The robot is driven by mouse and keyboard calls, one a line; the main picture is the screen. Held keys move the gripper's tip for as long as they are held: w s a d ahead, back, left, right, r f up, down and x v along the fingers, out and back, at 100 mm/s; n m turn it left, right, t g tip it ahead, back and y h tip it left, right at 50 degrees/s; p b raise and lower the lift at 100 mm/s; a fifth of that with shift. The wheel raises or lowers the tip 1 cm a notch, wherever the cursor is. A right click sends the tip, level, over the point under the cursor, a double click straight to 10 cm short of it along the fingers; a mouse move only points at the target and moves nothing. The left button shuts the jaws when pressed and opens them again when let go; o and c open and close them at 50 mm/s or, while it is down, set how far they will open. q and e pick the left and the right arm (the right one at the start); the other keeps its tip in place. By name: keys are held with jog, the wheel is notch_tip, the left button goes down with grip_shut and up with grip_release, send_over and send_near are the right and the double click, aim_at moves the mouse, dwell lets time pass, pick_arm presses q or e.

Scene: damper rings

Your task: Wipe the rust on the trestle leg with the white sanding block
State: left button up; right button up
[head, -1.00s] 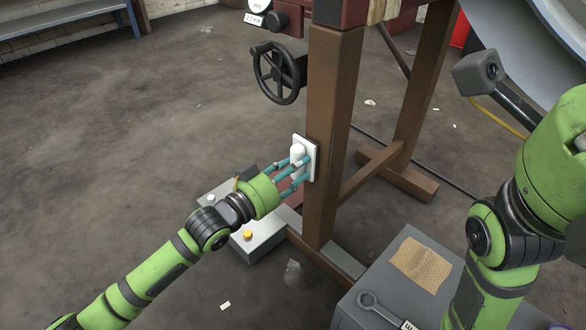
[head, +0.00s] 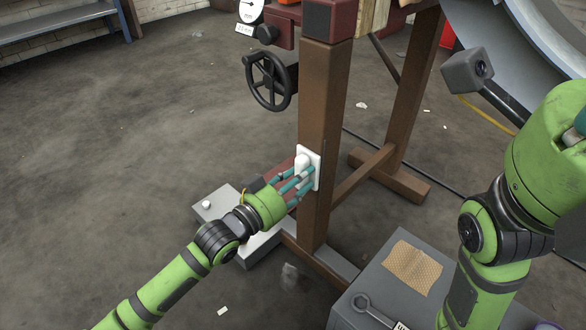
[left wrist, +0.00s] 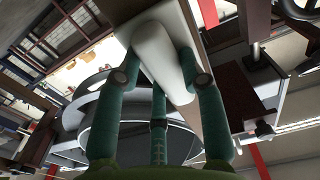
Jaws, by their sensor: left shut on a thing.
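The white sanding block (head: 301,163) is a flat plate with a rounded grip. My left gripper (head: 299,178) is shut on that grip and holds the plate against or very near the left face of the brown trestle leg (head: 325,130). In the left wrist view, the teal fingers close around the block's white grip (left wrist: 160,52). Any rust behind the plate is hidden, and I cannot make out a distinct rust patch on the brown surface. My right arm is at the right, but its gripper fingers are not clearly in view.
A black handwheel (head: 270,81) sticks out left of the leg, above the block. A grey box (head: 262,246) stands on the floor behind my left arm. A grey cabinet (head: 375,279) at lower right bears a tan cloth (head: 412,267) and a wrench (head: 366,307). Open floor lies left.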

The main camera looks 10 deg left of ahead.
pick_arm(q)
jog(key=shift+s+d+p, duration=0.4)
jog(key=shift+s+d, duration=0.1)
jog(key=shift+d, duration=0.15)
jog(key=shift+w+r+p, duration=0.1)
jog(key=shift+w+p, duration=0.05)
jog(key=shift+p, duration=0.25)
jog(key=shift+w+a, duration=0.85)
jog(key=shift+a, duration=0.25)
jog(key=shift+w+a, duration=0.2)
jog(key=shift+c, duration=0.9)
jog(key=shift+w+a+r, duration=0.1)
jog(key=shift+w+a, duration=0.1)
jog(key=shift+a, duration=0.1)
jog(key=shift+s+d+r+p, duration=0.4)
jog(key=shift+r+p, duration=0.25)
jog(key=shift+p, duration=0.35)
jog(key=shift+s+d+r+p, duration=0.25)
jog(key=shift+d+r+p, duration=0.3)
jog(key=shift+p, duration=0.45)
jog(key=shift+w+a+f+p, duration=0.15)
jog(key=shift+w+a+p, duration=0.15)
jog(key=shift+a, duration=0.2)
jog(key=shift+w+a+f+p, duration=0.2)
jog(key=shift+a+p, duration=0.1)
jog(key=shift+a, duration=0.15)
